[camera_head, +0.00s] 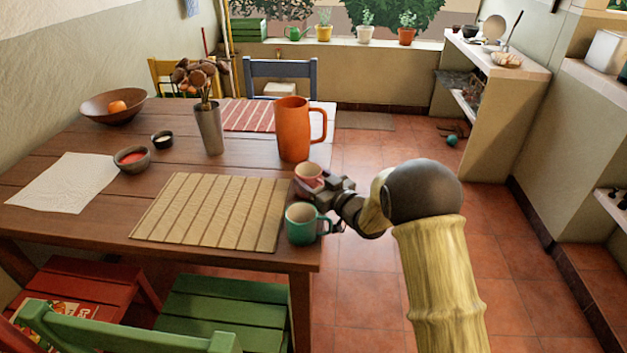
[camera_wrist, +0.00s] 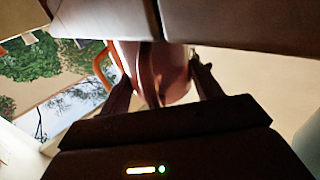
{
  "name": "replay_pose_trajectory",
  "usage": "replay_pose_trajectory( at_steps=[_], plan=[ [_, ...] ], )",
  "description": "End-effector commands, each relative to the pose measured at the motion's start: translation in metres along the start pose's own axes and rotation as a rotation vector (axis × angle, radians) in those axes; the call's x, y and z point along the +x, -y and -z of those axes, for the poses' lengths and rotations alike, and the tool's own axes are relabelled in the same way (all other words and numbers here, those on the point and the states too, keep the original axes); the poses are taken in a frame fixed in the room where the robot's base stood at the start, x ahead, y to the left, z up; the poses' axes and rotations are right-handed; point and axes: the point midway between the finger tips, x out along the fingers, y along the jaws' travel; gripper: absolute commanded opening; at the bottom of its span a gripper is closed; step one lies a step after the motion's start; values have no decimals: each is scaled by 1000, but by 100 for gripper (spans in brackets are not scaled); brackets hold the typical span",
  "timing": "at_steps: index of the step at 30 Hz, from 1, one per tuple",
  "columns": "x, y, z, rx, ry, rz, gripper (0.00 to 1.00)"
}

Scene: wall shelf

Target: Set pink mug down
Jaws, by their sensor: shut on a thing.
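The pink mug (camera_head: 309,175) is at the right edge of the wooden table (camera_head: 110,214), between the orange pitcher and a green mug. My gripper (camera_head: 318,186) is shut on the pink mug from its right side. In the wrist view the pink mug (camera_wrist: 158,72) sits between the two fingers of my gripper (camera_wrist: 160,78). The gripper covers part of the mug in the head view, and I cannot tell whether the mug's base touches the table.
The green mug (camera_head: 301,224) stands just in front, close to my gripper. The orange pitcher (camera_head: 293,130) stands just behind. A slatted placemat (camera_head: 208,212) lies to the left. A metal vase (camera_head: 209,130), bowls and white paper (camera_head: 64,184) are farther left. Bare wood shows between placemat and pitcher.

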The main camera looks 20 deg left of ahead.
Motion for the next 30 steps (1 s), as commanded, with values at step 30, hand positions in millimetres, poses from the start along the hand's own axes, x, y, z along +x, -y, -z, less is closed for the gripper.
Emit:
replay_pose_trajectory(
  at_steps=[30],
  plan=[
    [-78, -1, 1, 2, 1, -2, 73]
  ],
)
